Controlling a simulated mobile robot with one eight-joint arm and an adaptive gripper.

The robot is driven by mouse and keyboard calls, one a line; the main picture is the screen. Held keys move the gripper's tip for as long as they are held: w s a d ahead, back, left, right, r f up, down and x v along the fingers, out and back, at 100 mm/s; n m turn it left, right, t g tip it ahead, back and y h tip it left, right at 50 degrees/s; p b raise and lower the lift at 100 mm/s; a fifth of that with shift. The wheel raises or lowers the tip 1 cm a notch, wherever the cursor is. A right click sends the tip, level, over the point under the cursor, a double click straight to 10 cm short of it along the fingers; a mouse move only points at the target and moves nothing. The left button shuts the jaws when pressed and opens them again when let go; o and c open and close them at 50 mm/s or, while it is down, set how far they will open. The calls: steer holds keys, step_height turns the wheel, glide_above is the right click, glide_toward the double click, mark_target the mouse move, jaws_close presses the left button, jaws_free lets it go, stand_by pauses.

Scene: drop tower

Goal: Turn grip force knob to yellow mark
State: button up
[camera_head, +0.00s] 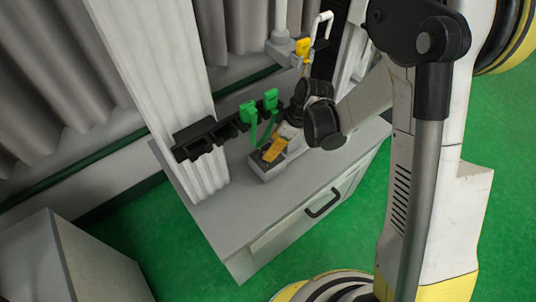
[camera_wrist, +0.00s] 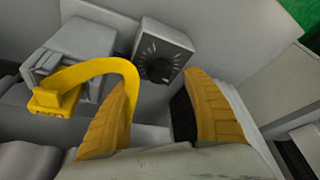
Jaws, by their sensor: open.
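The grip force knob (camera_wrist: 159,71) is a dark round dial on the sloped face of a small grey box (camera_wrist: 178,42) in the wrist view. Pale tick marks fan around it; I cannot make out a yellow mark or where the knob points. In the head view the box (camera_head: 266,170) sits on the grey cabinet top, its face mostly hidden by my fingers. My gripper (camera_wrist: 157,84), with yellow ribbed fingers, is open, one finger on each side of the knob in the picture. I cannot tell whether they touch it. It also shows in the head view (camera_head: 272,150).
Green clips (camera_head: 249,114) hang on a black rack (camera_head: 195,140) left of my gripper. The cabinet top (camera_head: 225,205) is clear in front.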

steer(key=b+x, duration=0.1)
steer(key=x, duration=0.3)
steer(key=c, duration=1.2)
